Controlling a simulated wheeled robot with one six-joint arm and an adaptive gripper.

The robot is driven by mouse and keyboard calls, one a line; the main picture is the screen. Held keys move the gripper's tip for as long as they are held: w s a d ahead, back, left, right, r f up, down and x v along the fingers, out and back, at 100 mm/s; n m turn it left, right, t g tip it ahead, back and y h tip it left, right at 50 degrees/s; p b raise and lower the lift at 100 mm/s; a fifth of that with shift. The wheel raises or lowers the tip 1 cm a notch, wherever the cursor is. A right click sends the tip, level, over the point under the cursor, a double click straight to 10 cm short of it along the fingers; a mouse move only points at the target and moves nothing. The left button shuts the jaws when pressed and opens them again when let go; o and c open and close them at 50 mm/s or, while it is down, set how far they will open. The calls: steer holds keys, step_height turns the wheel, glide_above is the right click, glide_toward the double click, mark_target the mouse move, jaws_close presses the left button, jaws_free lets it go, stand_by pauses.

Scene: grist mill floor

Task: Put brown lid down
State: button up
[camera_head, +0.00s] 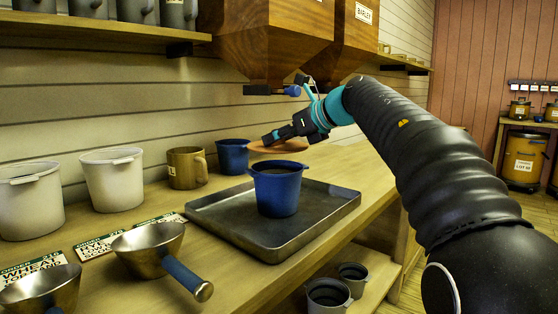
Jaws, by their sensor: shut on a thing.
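A flat round brown lid (292,146) shows beyond the near blue bucket, at bench height or just above it. My gripper (273,136) reaches in from the right and is shut on the lid at its upper side. The fingertips are small and dark, and the exact grip is hard to make out. I cannot tell whether the lid touches the bench.
An open blue bucket (277,192) stands on a grey metal tray (240,238). A second blue bucket (232,157) and a brass mug (187,169) stand behind. White buckets (113,180) and metal scoops (148,248) are at left. Wooden hoppers (265,40) hang above my gripper.

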mark_target(279, 153)
steer(key=shift+a+f, duration=0.2)
steer(key=shift+f, duration=0.25)
steer(key=shift+f+b, duration=0.75)
steer(key=shift+f, duration=0.9)
steer(key=shift+s+f, duration=0.1)
steer(key=shift+f, duration=0.2)
steer(key=o, duration=1.1)
steer(key=shift+o, duration=0.2)
steer(key=v, duration=1.2)
steer(key=shift+r+p, duration=0.3)
steer(key=shift+p, duration=0.15)
